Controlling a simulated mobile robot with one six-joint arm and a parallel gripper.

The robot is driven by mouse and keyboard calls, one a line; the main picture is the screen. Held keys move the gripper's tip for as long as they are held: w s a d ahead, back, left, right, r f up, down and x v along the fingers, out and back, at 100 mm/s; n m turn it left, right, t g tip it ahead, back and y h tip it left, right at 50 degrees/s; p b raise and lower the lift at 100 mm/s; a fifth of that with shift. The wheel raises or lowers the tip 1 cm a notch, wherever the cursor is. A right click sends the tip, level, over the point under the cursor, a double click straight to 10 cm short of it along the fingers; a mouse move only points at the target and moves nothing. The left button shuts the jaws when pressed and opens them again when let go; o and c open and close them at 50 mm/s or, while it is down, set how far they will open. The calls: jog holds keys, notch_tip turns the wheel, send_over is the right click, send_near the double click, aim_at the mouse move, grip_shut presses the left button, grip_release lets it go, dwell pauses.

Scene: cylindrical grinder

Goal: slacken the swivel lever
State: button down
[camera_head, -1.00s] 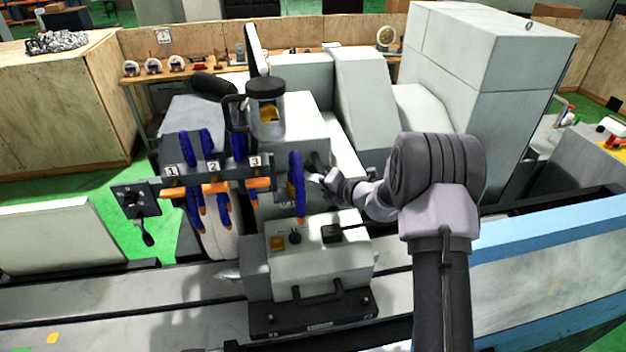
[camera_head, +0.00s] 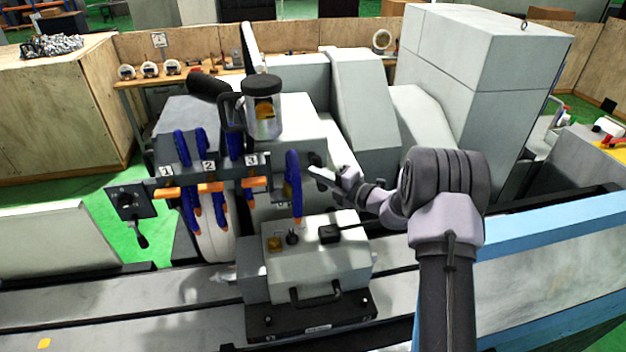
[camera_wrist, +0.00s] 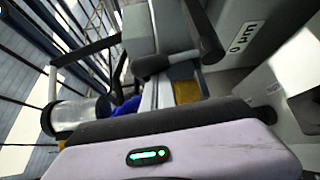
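I cannot tell for sure which handle is the swivel lever. A black lever (camera_head: 332,233) lies on top of the grey box unit below my gripper, with its thin arm pointing right. Another short black lever (camera_head: 139,238) hangs from a dark panel at the left. My gripper (camera_head: 320,173) is above the grey unit, just right of a blue hose with an orange tip (camera_head: 294,180), and appears empty. Its fingers are seen edge-on, so their opening is unclear. In the wrist view, dark rounded bars (camera_wrist: 165,62) show beyond my gripper body; no clear grasp shows.
A clear jar with a black lid (camera_head: 262,108) stands behind the gripper; it also shows in the wrist view (camera_wrist: 75,116). Several blue hoses (camera_head: 190,180) hang at the left. A tall grey cabinet (camera_head: 470,90) stands at the back right.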

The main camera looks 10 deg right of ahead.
jog(key=d+m+t+b, duration=0.1)
jog(key=d+m, duration=0.1)
jog(key=m, duration=0.1)
jog(key=d+m+t+y+b, duration=0.1)
jog(key=d+m+t+b, duration=0.1)
jog(key=d, duration=0.1)
jog(key=shift+f+m+t, duration=0.2)
jog(key=shift+m+t, duration=0.1)
jog(key=shift+m, duration=0.1)
jog(key=shift+y+b, duration=0.3)
dwell(0.4)
